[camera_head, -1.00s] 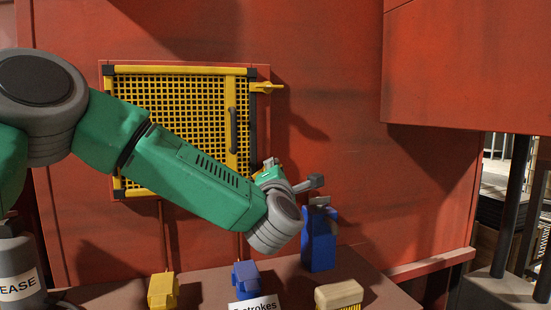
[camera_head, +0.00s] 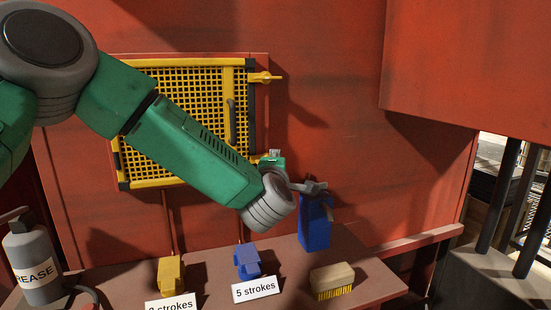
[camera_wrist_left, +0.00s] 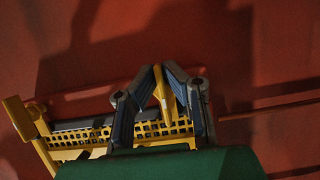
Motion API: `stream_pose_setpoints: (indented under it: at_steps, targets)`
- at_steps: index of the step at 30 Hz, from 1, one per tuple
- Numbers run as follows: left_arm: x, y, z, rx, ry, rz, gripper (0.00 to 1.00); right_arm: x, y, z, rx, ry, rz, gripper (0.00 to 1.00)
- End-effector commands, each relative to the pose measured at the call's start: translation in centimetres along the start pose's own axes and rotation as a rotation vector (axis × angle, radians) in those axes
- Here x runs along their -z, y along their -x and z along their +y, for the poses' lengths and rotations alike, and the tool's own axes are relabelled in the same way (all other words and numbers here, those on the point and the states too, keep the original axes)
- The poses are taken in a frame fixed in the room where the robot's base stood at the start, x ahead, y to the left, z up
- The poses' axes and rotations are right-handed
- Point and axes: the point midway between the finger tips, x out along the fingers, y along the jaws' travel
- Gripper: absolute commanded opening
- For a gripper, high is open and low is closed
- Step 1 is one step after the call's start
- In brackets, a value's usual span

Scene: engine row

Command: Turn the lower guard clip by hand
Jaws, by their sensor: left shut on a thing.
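The yellow mesh guard (camera_head: 190,80) hangs on the red wall, and my left arm crosses its lower right part. Its upper clip (camera_head: 264,77) is yellow and points right from the right edge. The lower guard clip (camera_wrist_left: 160,88) shows in the left wrist view as a yellow tab between the fingers of my left gripper (camera_wrist_left: 160,72). The left gripper is shut on this clip, with its fingers meeting near the tip. My right gripper is not in view.
A blue spray bottle (camera_head: 314,225) stands close below and right of my wrist. The bench (camera_head: 215,262) also holds a yellow block (camera_head: 171,274), a blue block (camera_head: 247,262), a brush (camera_head: 332,280) and a grease canister (camera_head: 35,265). A red box (camera_head: 465,60) juts out upper right.

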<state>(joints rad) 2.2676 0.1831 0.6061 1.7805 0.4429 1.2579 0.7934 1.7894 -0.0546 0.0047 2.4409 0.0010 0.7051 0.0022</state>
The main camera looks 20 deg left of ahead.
Motion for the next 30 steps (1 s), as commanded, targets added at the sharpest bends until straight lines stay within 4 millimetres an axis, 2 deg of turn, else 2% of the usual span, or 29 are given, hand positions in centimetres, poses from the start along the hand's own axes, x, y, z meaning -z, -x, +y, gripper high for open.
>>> stream_pose_setpoints:
  at_steps: [1,11,12,13,23,26,30]
  targets:
    - [-0.3,0.3,-1.0,0.021,-0.01,-0.01,0.0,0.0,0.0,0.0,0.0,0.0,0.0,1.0]
    - [-0.3,0.3,-1.0,0.022,-0.011,-0.01,0.0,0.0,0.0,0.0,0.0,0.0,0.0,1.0]
    - [-0.3,0.3,-1.0,0.022,-0.011,-0.01,0.17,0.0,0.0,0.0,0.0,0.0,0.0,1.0]
    - [-0.3,0.3,-1.0,0.022,-0.011,-0.01,0.27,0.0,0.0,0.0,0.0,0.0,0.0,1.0]
    - [-0.1,0.3,-0.4,0.01,-0.007,-0.005,0.27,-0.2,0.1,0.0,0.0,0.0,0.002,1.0]
    - [-0.1,1.1,-0.3,0.009,-0.006,-0.004,0.27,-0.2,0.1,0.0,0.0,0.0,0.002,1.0]
    - [-0.2,3.5,-0.4,0.011,-0.008,-0.007,0.27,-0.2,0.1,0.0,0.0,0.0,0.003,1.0]
